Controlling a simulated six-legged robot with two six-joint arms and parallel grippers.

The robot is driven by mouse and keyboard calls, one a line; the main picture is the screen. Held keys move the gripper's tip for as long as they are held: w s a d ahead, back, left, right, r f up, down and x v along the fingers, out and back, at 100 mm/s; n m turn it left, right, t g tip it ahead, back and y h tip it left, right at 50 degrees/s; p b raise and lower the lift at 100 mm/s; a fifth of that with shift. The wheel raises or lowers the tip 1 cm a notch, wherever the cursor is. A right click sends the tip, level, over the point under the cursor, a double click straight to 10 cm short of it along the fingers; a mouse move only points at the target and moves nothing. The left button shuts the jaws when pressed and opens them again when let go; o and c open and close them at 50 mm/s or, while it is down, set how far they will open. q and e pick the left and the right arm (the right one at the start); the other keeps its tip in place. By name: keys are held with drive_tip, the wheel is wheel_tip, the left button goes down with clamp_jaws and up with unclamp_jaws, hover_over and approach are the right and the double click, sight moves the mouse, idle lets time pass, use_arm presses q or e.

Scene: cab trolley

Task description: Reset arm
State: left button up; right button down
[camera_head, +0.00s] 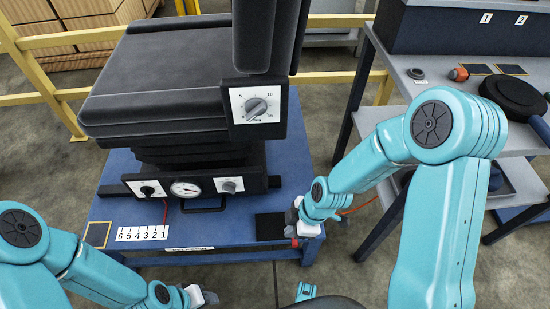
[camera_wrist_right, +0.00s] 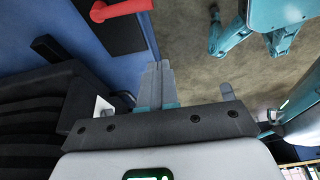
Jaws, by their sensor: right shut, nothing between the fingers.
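My right gripper (camera_head: 295,222) is low over the right front corner of the blue trolley top, at the dark pad (camera_head: 269,227). In the right wrist view its fingers (camera_wrist_right: 158,72) are pressed together with nothing between them. A red handle-like piece (camera_wrist_right: 122,10) lies on the dark pad in that view, apart from the fingertips; in the head view a bit of red shows just below my gripper. My left gripper (camera_head: 207,298) is at the bottom edge, in front of the trolley; its fingers are too small and cut off to judge.
A black cab seat (camera_head: 158,82) with a dial panel (camera_head: 256,105) stands on the blue trolley (camera_head: 215,234). A gauge box (camera_head: 187,189) is at its front, a number strip (camera_head: 142,234) at left. A grey shelf (camera_head: 440,70) stands right, yellow rails (camera_head: 60,95) behind. Floor in front is clear.

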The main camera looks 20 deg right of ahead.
drive_tip(key=shift+s, duration=0.1)
drive_tip(key=s+a+f+m, duration=0.4)
drive_tip(key=s+f+m, duration=0.5)
drive_tip(key=m, duration=0.8)
wheel_tip(320, 180, up, 20)
drive_tip(key=p, duration=2)
drive_tip(key=shift+w+d+r+g, duration=0.2)
drive_tip(key=shift+d+g, duration=0.1)
drive_tip(key=shift+g, duration=0.1)
